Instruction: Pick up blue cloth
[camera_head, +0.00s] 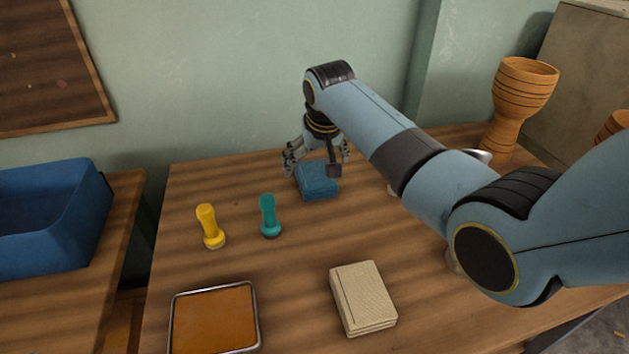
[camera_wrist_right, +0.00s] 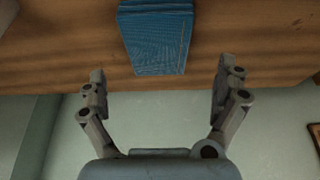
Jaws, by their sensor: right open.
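The blue cloth (camera_head: 319,184) is a folded, block-like stack on the wooden table near its back edge. It also shows in the right wrist view (camera_wrist_right: 156,38), at the top middle, with its near end pointing between the fingers. My right gripper (camera_head: 318,160) is at the cloth, at its back side, with fingers spread to either side. In the right wrist view my right gripper (camera_wrist_right: 160,85) is open and empty, and the cloth lies beyond the fingertips. Part of the cloth is hidden behind the gripper in the head view. My left gripper is out of view.
A beige folded cloth (camera_head: 363,298) and an orange tray (camera_head: 214,320) lie in front. A blue bin (camera_head: 50,220) is at left. A goblet drum (camera_head: 518,105) stands back right.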

